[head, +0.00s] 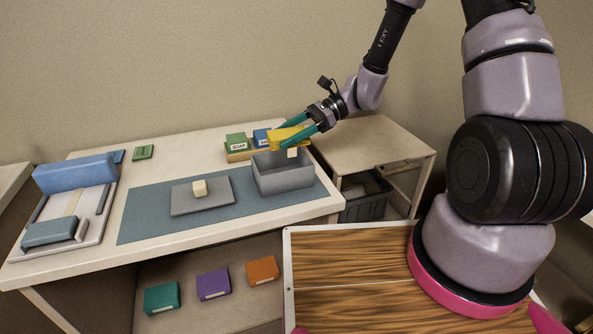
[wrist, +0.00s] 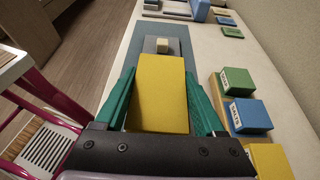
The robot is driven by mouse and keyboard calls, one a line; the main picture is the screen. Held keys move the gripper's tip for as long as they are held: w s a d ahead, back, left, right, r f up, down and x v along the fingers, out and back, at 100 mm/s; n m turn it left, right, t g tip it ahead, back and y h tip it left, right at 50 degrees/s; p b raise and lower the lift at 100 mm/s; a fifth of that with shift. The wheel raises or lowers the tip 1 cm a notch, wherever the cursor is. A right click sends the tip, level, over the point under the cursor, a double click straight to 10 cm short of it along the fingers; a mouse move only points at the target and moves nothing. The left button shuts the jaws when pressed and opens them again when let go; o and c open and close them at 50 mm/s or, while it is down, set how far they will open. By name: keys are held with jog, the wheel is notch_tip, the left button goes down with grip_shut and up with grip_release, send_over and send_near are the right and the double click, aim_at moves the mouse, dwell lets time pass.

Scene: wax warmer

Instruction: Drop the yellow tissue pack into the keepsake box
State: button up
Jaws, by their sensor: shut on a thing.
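The yellow tissue pack (head: 286,137) is held between the teal fingers of my gripper (head: 283,139), above the back of the open grey box (head: 284,180), which appears to be the keepsake box. The pack (wrist: 160,95) fills the middle of the wrist view, with a finger of my gripper (wrist: 159,78) on each side. The pack hides the box in the wrist view. In the head view the box stands at the right end of the blue-grey mat (head: 146,213), and its inside is partly visible.
A grey slab (head: 215,204) with a cream block (head: 200,188) lies left of the box. Behind the box, a wooden tray (head: 236,156) holds green (head: 236,141) and blue packs (head: 262,138). Another yellow pack (wrist: 268,160) shows in the wrist view. Blue items (head: 75,173) stand far left.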

aim_at(288, 154)
jog(key=shift+f, duration=2.95)
jog(key=o, duration=1.3)
jog(key=v, duration=1)
jog(key=shift+w+d+r, duration=0.1)
jog(key=shift+d+r, duration=0.1)
jog(key=shift+d, duration=0.15)
jog(key=s+d+r+n+t+h, duration=0.3)
jog(key=s+d+r, duration=0.1)
jog(key=r, duration=0.6)
jog(key=s+d+r+n+t+h, duration=0.4)
jog(key=s+d+r, duration=0.1)
jog(key=r, duration=0.4)
jog(key=s+d+r+n+t+h, duration=0.3)
jog(key=s+r, duration=0.3)
jog(key=r, duration=0.4)
jog(key=shift+d+r+n+t+h, duration=0.35)
jog(key=shift+d+t+h, duration=0.15)
jog(key=shift+d, duration=0.25)
